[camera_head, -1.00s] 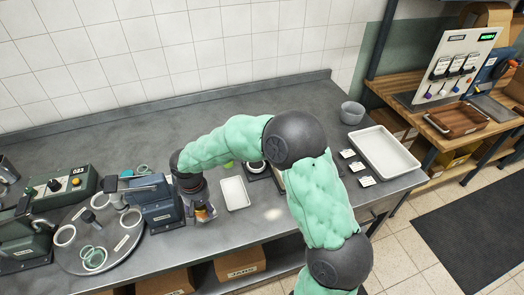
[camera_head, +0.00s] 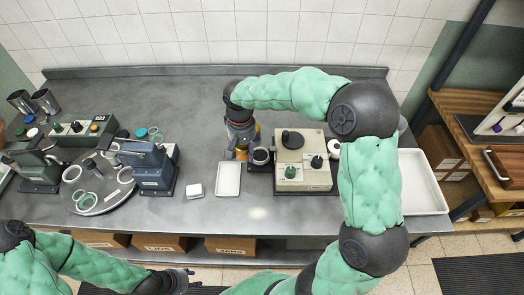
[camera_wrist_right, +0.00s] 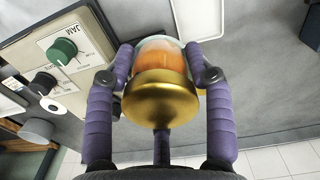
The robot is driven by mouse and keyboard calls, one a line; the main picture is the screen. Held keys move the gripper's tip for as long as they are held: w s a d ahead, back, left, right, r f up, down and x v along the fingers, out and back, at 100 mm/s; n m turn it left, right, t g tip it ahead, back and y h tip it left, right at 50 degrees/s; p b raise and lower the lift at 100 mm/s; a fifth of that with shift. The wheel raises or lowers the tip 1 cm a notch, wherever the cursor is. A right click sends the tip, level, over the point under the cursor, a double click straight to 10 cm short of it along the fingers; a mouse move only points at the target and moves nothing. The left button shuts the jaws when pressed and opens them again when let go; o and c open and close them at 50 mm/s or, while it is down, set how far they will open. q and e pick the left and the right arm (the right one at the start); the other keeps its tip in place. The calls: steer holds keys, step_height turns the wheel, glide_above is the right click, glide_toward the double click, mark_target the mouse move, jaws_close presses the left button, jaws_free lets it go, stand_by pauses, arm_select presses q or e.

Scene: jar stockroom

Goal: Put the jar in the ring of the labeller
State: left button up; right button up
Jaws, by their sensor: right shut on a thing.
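The jar has orange contents and a gold lid, seen close in the right wrist view (camera_wrist_right: 157,85). My right gripper (camera_head: 240,146) is shut on it, with a purple finger on each side. In the head view the amber jar (camera_head: 242,154) is mostly hidden under the gripper. The beige labeller (camera_head: 303,163) stands to the right, with knobs on top; its "JAM" panel also shows in the wrist view (camera_wrist_right: 70,55). Its dark-rimmed ring (camera_head: 262,156) is just right of the jar, apart from it. My left gripper (camera_head: 180,281) is low at the front edge; its fingers are unclear.
A blue device (camera_head: 155,170) and a round turntable (camera_head: 108,201) stand further left. A larger white tray (camera_head: 422,182) is right. The back counter is clear.

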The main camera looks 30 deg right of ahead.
steer(key=w+d+f, duration=0.3)
steer(key=d, duration=0.2)
steer(key=b, duration=0.2)
glide_above(260, 155)
steer(key=f, duration=0.4)
steer(key=shift+s+a+f, duration=0.15)
steer(key=shift+a+f, duration=0.05)
steer(key=shift+f, duration=0.15)
steer(key=f, duration=0.3)
steer(key=shift+d+f+b, duration=0.25)
steer(key=shift+f+b, duration=0.1)
